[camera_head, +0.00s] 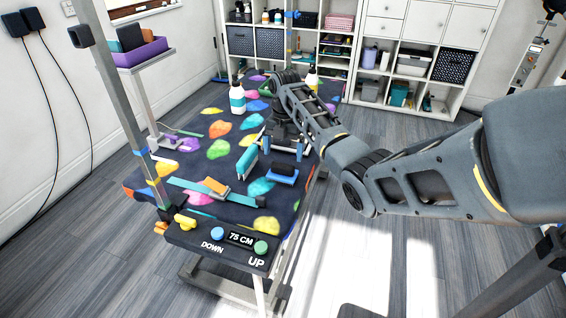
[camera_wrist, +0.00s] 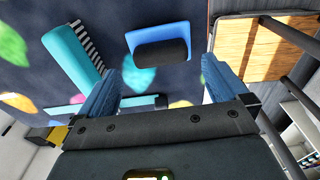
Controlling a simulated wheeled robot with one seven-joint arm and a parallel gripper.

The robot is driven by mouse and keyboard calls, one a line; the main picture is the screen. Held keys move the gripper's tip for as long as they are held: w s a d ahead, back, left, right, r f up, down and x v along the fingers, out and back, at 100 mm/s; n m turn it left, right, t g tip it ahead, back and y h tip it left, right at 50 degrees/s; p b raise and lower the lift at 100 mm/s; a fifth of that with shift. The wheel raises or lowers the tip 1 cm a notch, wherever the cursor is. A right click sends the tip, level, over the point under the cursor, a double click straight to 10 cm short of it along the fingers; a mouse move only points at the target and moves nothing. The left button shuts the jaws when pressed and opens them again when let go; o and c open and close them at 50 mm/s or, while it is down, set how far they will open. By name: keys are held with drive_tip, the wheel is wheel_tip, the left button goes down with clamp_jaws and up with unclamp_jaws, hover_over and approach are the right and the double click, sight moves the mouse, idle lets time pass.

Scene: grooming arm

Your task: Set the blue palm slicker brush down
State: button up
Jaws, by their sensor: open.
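The blue palm slicker brush (camera_head: 284,171) lies on the dark, colour-spotted grooming table near its right edge. In the wrist view the brush (camera_wrist: 159,39) shows a blue pad with a dark rounded part. My gripper (camera_head: 285,150) is just behind the brush in the head view. In the wrist view my gripper (camera_wrist: 161,70) has its two blue fingers wide apart. The brush lies ahead of the gap between the fingertips, and no contact with either finger shows. The gap is empty.
A teal brush (camera_head: 247,162) lies just left of the blue one. A control panel (camera_head: 226,241) is at the front edge. Bottles (camera_head: 237,98) stand farther back. A post (camera_head: 125,110) rises at left.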

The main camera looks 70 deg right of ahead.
wheel_tip(320, 180, up, 6)
drive_tip(key=shift+d+r+b, duration=0.2)
drive_tip(key=shift+d+b, duration=0.05)
drive_tip(key=shift+b, duration=0.05)
idle(1.2)
